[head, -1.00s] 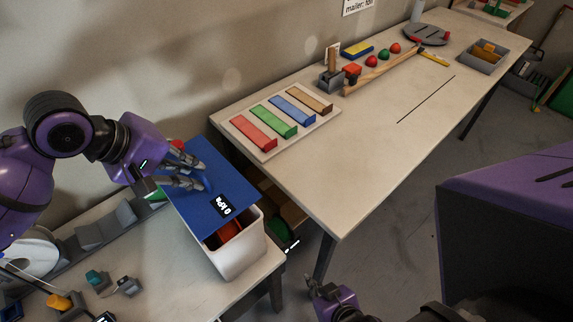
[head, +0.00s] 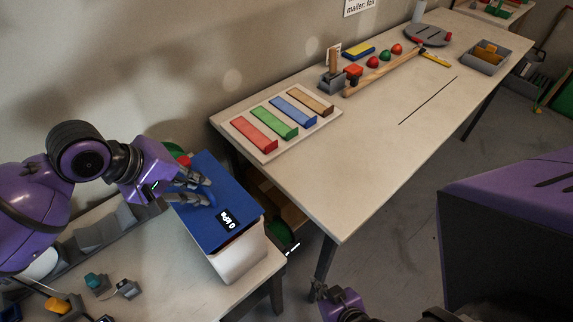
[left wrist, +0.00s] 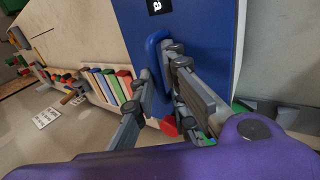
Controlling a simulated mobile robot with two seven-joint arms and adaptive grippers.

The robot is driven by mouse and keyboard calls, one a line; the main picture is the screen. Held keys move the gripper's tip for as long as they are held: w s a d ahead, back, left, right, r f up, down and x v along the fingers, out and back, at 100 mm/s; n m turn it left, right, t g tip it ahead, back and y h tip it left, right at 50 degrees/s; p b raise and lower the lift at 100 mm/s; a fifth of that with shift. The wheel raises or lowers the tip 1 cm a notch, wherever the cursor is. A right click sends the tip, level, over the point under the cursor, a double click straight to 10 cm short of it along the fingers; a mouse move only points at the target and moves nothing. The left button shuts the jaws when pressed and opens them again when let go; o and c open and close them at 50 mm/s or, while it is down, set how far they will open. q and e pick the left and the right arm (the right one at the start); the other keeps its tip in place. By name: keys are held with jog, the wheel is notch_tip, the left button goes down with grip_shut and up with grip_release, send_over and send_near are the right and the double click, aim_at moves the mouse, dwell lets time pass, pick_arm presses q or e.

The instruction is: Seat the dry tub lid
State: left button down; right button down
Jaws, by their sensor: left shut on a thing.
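The blue dry tub lid (head: 216,187) has a black-and-white label and a raised blue handle, which shows in the left wrist view (left wrist: 155,55). My left gripper (head: 201,190) is shut on the handle; its fingers (left wrist: 160,85) straddle it in the left wrist view. The white tub (head: 239,258) stands on the near table with the lid over its top opening. The lid covers the tub's contents, and I cannot tell whether its rim is fully down. My right gripper (head: 318,292) is at the bottom edge, away from the tub; its finger opening is unclear.
The near table (head: 178,276) also holds a grey rack (head: 97,232) and small teal and yellow parts left of the tub. A long table (head: 350,180) stands to the right with coloured strips on a board (head: 270,152). A gap separates the tables.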

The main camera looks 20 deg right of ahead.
pick_arm(q)
jog(key=shift+f, duration=0.5)
pick_arm(e)
jog(key=shift+w, duration=0.1)
pick_arm(q)
jog(key=shift+r, duration=0.1)
pick_arm(e)
jog(key=shift+w+r, duration=0.15)
jog(key=shift+w, duration=0.05)
jog(key=shift+w+r, duration=0.3)
pick_arm(q)
jog(key=shift+f, duration=0.95)
pick_arm(e)
jog(key=shift+s, duration=0.1)
dwell(0.8)
pick_arm(q)
jog(key=c, duration=1.7)
grip_release()
jog(key=shift+o, duration=0.2)
jog(key=shift+f, duration=0.15)
jog(key=shift+s+a, duration=0.1)
jog(key=v, duration=1.2)
pick_arm(e)
jog(key=shift+w+a+r+t, duration=0.1)
jog(key=shift+w+r+t, duration=0.05)
jog(key=shift+w, duration=0.3)
jog(key=shift+w+a+r+t, duration=0.1)
jog(key=shift+w+t, duration=0.05)
jog(key=shift+w, duration=0.25)
